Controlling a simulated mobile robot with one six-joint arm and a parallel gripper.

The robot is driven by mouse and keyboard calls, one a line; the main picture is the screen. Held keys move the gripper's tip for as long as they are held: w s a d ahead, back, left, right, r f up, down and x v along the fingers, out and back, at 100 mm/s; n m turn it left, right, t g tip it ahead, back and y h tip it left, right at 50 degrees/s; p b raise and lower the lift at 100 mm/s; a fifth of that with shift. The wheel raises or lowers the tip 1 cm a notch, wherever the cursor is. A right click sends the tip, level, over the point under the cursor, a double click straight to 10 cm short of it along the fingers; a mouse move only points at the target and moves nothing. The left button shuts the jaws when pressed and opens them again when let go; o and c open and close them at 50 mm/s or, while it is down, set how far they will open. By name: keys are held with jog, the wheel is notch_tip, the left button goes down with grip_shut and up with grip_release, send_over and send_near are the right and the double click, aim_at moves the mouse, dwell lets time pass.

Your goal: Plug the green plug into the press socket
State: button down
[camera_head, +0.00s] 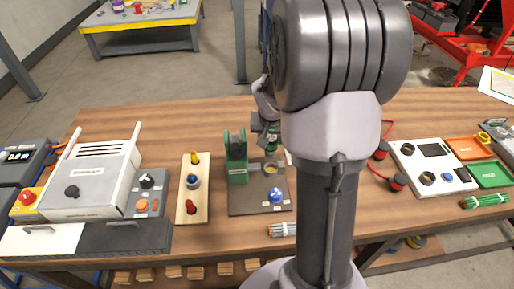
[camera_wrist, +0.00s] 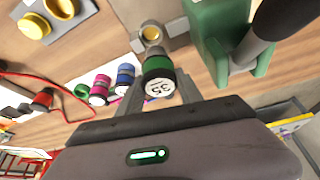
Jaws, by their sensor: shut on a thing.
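The green plug (camera_wrist: 158,78), dark-bodied with a green band and a white end marked 35, is between the fingers of my gripper (camera_wrist: 156,92), which is shut on it. The press socket (camera_wrist: 151,34), a gold ring on a grey mount, is just beyond the plug in the wrist view; I cannot tell the gap between them. The green press frame (camera_wrist: 222,42) stands to the right of it. In the head view the press (camera_head: 236,165) stands on a dark base plate (camera_head: 243,203) with a blue knob (camera_head: 276,196). My arm hides much of the area to its right.
Magenta (camera_wrist: 101,84) and blue (camera_wrist: 125,75) plugs stand to the left of the held plug in the wrist view. A wooden strip with coloured knobs (camera_head: 193,212) and a grey machine (camera_head: 92,178) lie left of the press. A white panel (camera_head: 431,167) is at the right.

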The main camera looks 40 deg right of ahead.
aim_at(273, 150)
jog(key=shift+s+d+f+b, duration=0.2)
jog(key=shift+d+f+b, duration=0.15)
jog(key=shift+f, duration=0.2)
notch_tip(273, 150, down, 5)
jog(key=b, duration=0.3)
jog(key=shift+r, duration=0.3)
jog(key=shift+b, duration=0.4)
jog(key=shift+a+f+b, duration=0.1)
jog(key=shift+f+b, duration=1.6)
jog(key=shift+b, duration=0.1)
dwell(0.4)
jog(key=c, duration=0.7)
grip_release()
